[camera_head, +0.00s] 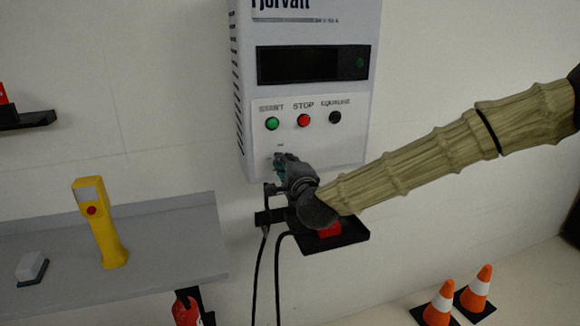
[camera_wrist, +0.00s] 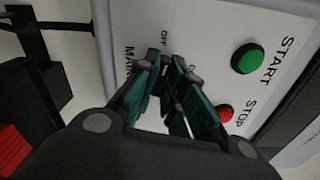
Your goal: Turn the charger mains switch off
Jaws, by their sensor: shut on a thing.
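The charger (camera_head: 345,25) is a pale wall box with a dark display and a front button panel. My gripper (camera_head: 283,158) is at the lower left of that panel, with its fingers towards the front. In the wrist view my gripper (camera_wrist: 170,72) has its teal fingers close together at the panel beside the printed "MAIN" and "OFF" labels. It is shut on the mains switch, which is mostly hidden between the fingers. I cannot make out which way the switch lever points.
The green START button (camera_head: 272,124), red STOP button (camera_head: 303,120) and a black button (camera_head: 335,117) sit above my gripper. A black bracket (camera_head: 345,236) with a red item (camera_head: 330,230) and hanging cables is below. A yellow handheld device (camera_head: 101,225) stands on the grey shelf (camera_head: 180,235) at left.

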